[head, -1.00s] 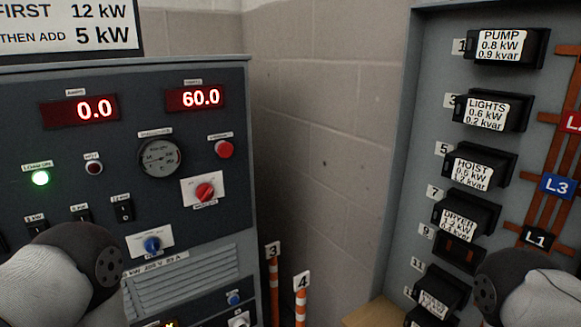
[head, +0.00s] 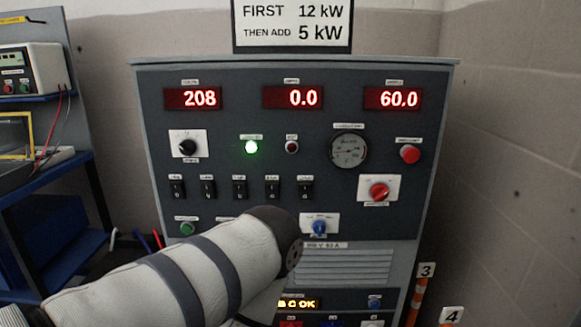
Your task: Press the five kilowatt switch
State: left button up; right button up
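The load bank panel (head: 220,250) stands ahead in the head view. A row of black rocker switches crosses its middle: the first (head: 178,188), second (head: 208,188), third (head: 240,188), fourth (head: 272,188) and fifth (head: 305,188). The small labels above them are too blurred to tell which is five kilowatts, and their positions are unclear. My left arm comes in from the lower left, its dark joint below the switches and covering part of the lower panel. No gripper fingers show. My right arm is out of view.
A sign (head: 293,24) reads FIRST 12 kW, THEN ADD 5 kW. Displays read 208 (head: 193,98), 0.0 (head: 292,97) and 60.0 (head: 393,98). A green lamp (head: 251,147) is lit. A red button (head: 410,155) and red knob (head: 379,191) sit right. A blue shelf stands left.

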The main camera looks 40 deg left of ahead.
aim_at(238, 188)
jog(key=u, duration=1.4)
